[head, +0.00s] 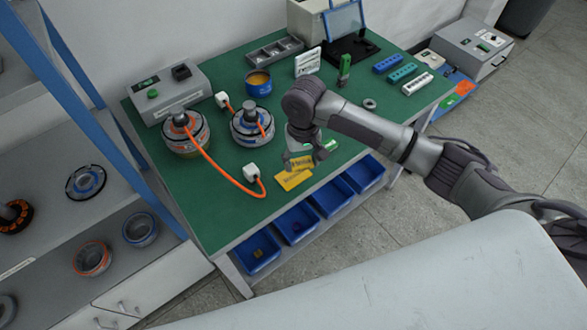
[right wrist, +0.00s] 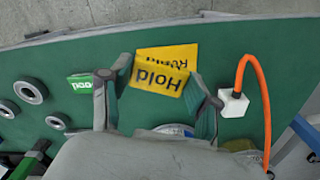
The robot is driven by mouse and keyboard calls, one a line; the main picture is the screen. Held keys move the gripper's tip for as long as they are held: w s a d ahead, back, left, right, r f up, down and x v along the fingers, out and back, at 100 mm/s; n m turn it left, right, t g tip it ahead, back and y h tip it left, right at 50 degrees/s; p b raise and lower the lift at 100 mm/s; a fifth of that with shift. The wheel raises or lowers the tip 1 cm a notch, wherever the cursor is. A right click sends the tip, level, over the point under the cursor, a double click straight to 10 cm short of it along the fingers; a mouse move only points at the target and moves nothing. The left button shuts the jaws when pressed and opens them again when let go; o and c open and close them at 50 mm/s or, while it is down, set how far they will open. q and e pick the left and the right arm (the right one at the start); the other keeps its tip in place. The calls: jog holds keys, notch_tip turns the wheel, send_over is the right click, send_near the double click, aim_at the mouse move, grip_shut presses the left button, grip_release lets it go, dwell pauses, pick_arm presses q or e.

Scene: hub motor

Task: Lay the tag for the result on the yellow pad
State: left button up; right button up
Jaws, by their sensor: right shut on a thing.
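My right gripper (head: 305,158) is over the front part of the green table, shut on a yellow tag (right wrist: 157,79) marked "Hold". In the right wrist view the tag sits between the two fingertips (right wrist: 160,74). The yellow pad (right wrist: 180,52), also lettered, lies just beyond the tag, which hides part of it. In the head view the pad (head: 293,181) lies near the table's front edge, just below the gripper. I cannot tell whether the tag touches the pad. A green tag (right wrist: 80,86) lies beside the left finger. My left gripper is not in view.
Two hub motors (head: 252,127) with orange cables stand left of the gripper. A white connector (right wrist: 233,104) lies right of the pad. A grey ring (head: 370,104) lies to the right. Blue bins (head: 296,225) are under the front edge. A shelf rack stands at the left.

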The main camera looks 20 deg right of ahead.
aim_at(294, 177)
jog(key=shift+w+a+f, duration=0.5)
jog(key=shift+a, duration=0.3)
jog(key=shift+a+f, duration=0.1)
jog(key=shift+f, duration=0.25)
notch_tip(294, 177, down, 3)
jog(key=shift+f+p, duration=0.1)
jog(key=shift+p, duration=0.2)
jog(key=shift+f, duration=0.15)
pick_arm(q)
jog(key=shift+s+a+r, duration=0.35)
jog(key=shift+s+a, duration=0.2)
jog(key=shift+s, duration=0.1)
pick_arm(e)
jog(key=shift+f, duration=0.2)
jog(key=o, duration=0.9)
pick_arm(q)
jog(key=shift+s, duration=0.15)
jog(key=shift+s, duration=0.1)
pick_arm(e)
jog(key=shift+r, duration=0.15)
